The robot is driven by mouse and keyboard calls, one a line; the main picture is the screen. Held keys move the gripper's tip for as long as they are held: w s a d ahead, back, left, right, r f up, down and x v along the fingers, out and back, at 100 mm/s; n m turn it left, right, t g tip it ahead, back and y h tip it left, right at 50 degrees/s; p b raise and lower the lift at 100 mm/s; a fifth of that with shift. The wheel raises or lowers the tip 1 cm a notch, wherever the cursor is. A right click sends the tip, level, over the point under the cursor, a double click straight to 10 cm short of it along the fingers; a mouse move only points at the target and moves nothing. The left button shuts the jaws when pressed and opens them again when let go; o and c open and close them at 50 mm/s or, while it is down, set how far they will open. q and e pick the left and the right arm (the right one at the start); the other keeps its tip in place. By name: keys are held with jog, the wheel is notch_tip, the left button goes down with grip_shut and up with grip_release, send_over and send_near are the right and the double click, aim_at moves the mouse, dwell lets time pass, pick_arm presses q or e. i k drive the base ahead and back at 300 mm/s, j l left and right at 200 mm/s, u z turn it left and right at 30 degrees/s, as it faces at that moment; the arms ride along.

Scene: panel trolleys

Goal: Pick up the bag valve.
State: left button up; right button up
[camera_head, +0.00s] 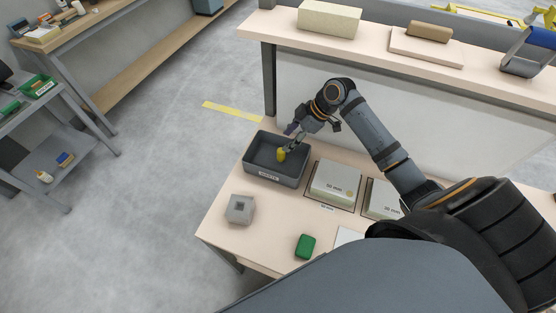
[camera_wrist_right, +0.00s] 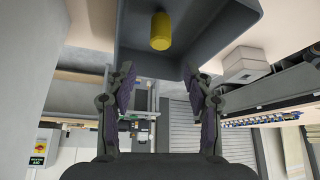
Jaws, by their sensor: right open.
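A short yellow cylinder (camera_head: 281,155), apparently the bag valve, is in the dark grey labelled bin (camera_head: 274,178) on the near bench. It also shows in the right wrist view (camera_wrist_right: 161,31), at the top middle, inside the bin. My right gripper (camera_head: 292,141) reaches down at the bin from its far right side, close to the cylinder. In the wrist view its two fingers are spread with nothing between them, and the cylinder lies beyond the fingertips. I cannot tell the exact gap. My left gripper is not in view.
Right of the bin are two pale labelled blocks (camera_head: 335,184). A grey block with a dark square hole (camera_head: 240,209) and a green block (camera_head: 305,246) lie nearer. A raised shelf (camera_head: 370,45) runs behind the bench. Open floor (camera_head: 150,180) lies to the left.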

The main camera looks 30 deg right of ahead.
aim_at(241, 208)
jog(key=k+j, duration=1.5)
jog(key=k, duration=0.25)
